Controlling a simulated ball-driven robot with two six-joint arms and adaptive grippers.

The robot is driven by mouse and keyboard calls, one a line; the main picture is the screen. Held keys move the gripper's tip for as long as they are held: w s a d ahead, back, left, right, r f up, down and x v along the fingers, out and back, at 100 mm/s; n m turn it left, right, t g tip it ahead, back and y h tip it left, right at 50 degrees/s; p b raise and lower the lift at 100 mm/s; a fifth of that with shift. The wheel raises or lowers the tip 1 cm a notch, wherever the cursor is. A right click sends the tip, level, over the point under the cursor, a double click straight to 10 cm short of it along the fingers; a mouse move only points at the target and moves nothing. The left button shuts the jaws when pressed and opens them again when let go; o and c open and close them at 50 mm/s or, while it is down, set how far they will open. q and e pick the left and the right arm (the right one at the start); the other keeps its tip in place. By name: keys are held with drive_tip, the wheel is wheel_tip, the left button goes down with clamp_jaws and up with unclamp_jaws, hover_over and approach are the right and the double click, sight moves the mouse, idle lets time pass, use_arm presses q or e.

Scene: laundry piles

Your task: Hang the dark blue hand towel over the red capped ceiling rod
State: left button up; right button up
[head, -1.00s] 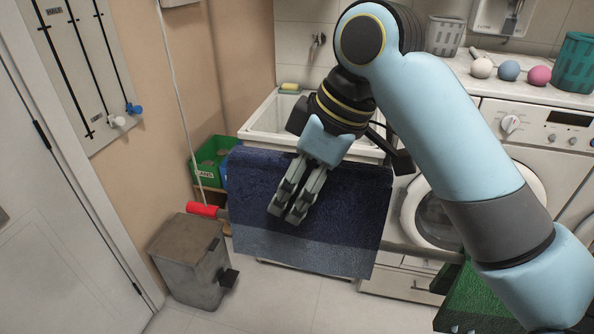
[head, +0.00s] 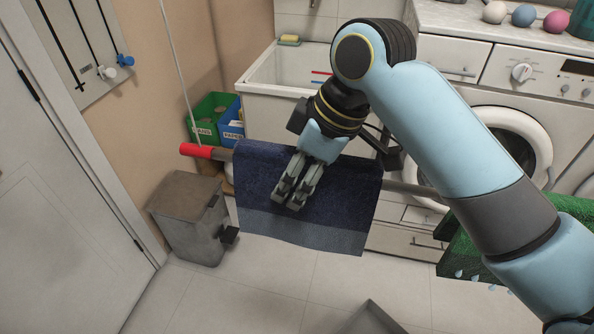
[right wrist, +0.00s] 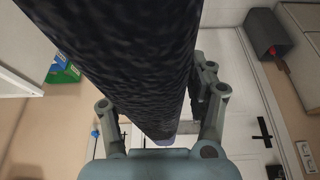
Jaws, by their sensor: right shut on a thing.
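The dark blue hand towel (head: 325,220) hangs in front of the rod in the head view, with a paler band along its lower end. Its top edge is about level with the rod (head: 402,188). The rod's red cap (head: 196,150) shows left of the towel. I cannot tell whether any cloth hangs behind the rod. My right gripper (head: 292,200) is shut on the towel, fingers pointing down over its front. In the right wrist view the dark cloth (right wrist: 130,50) passes between the fingers of my gripper (right wrist: 158,95). My left gripper is not in view.
A green cloth (head: 470,255) hangs further right, partly behind my arm. A grey bin (head: 187,225) stands below the red cap. A white sink (head: 262,85) and a washing machine (head: 535,130) are behind. The tiled floor below the towel is mostly clear.

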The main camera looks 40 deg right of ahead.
drive_tip(key=o, duration=1.4)
drive_tip(key=shift+o, duration=0.2)
drive_tip(key=v, duration=1.2)
drive_tip(key=shift+a, duration=0.1)
